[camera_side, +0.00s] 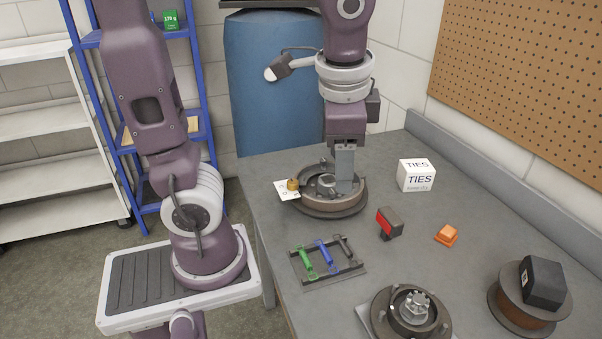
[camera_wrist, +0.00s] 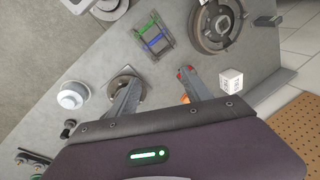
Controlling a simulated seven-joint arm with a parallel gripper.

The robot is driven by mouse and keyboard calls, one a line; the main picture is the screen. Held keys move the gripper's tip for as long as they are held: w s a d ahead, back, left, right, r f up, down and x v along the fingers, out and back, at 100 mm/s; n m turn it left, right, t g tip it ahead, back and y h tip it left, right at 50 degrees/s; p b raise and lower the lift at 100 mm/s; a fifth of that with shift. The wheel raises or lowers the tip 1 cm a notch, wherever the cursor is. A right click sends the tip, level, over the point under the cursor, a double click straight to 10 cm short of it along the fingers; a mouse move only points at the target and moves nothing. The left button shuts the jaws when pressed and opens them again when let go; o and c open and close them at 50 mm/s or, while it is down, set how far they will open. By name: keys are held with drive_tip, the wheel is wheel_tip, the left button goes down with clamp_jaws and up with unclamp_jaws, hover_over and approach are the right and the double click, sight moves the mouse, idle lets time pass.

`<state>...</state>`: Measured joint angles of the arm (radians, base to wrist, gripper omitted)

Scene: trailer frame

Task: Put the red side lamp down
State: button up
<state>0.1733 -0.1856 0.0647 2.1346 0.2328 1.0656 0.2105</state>
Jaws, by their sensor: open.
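The red side lamp (camera_side: 388,223) rests on the grey bench in the side view, its red face to the left and its dark housing to the right. My gripper (camera_side: 345,190) is up and back from it, apart from the lamp, with its fingers in front of the back hub in the picture. In the wrist view my gripper (camera_wrist: 158,75) has its two fingers wide apart with nothing held. Red parts of the lamp (camera_wrist: 179,75) show by the right fingertip; the finger hides most of it.
Around the lamp are an orange block (camera_side: 447,235), a white TIES box (camera_side: 416,175) and a rack (camera_side: 328,266) with green and blue pieces. Hubs stand at the back (camera_side: 328,207) and front (camera_side: 437,326). A reel (camera_side: 518,317) carries a black box. Bare bench lies between them.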

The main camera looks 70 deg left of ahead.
drive_tip(key=s+d+n+t+h, duration=0.2)
drive_tip(key=s+n+t, duration=0.1)
drive_tip(key=s, duration=0.5)
drive_tip(key=shift+d+r+n+t, duration=0.25)
drive_tip(key=shift+r+n+t, duration=0.15)
drive_tip(key=shift+n, duration=0.5)
